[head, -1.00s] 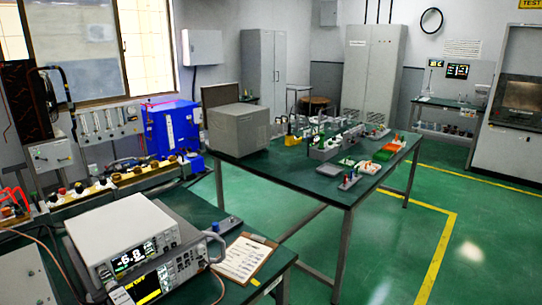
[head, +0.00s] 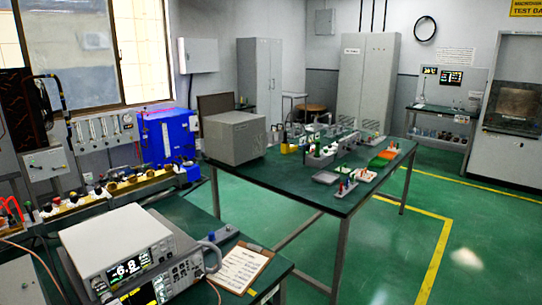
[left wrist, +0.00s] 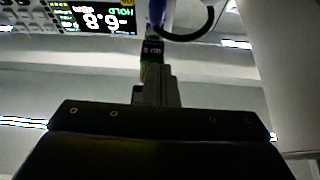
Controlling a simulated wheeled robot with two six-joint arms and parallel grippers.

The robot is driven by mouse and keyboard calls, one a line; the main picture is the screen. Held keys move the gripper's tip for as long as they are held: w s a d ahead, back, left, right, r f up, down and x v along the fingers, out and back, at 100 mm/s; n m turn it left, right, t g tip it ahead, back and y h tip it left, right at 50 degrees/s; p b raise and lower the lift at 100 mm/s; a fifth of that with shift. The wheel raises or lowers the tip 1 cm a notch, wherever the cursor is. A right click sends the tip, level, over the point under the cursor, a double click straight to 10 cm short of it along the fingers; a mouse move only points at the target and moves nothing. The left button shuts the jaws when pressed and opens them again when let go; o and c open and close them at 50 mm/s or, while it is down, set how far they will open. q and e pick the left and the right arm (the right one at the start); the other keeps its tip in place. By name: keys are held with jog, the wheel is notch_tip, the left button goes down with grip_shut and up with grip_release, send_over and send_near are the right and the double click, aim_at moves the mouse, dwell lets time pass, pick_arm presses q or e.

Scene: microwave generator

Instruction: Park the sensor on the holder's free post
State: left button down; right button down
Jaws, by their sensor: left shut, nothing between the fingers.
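In the left wrist view my left gripper (left wrist: 155,75) is shut, with nothing visible between its fingers. Just beyond its tips is an upright blue piece (left wrist: 157,12) with a dark curved loop beside it; I cannot tell whether the fingers touch it. The meter's display shows upside down at top left. In the head view the white meter (head: 88,250) stands on the near bench and reads 6.8. I cannot make out for sure which piece is the sensor or the holder's post. My right gripper is in neither view.
A clipboard (head: 240,268) lies right of the meter. A wall-side bench carries a row of fittings (head: 125,185) and a blue box (head: 165,137). A second green-topped table (head: 280,190) holds a grey box (head: 234,138) and several small parts. Green floor is open at right.

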pick_arm(q)
jog(key=shift+w+d+r+p, duration=0.15)
jog(key=shift+w+d+p, duration=0.05)
jog(key=shift+w+p, duration=0.1)
jog(key=shift+w+d+p, duration=0.4)
jog(key=shift+w, duration=0.15)
dwell(0.5)
jog(key=s+d+p, duration=0.1)
jog(key=s+d, duration=0.3)
jog(key=d, duration=0.1)
jog(key=shift+f, duration=0.45)
dwell(0.4)
jog(key=shift+a, duration=0.1)
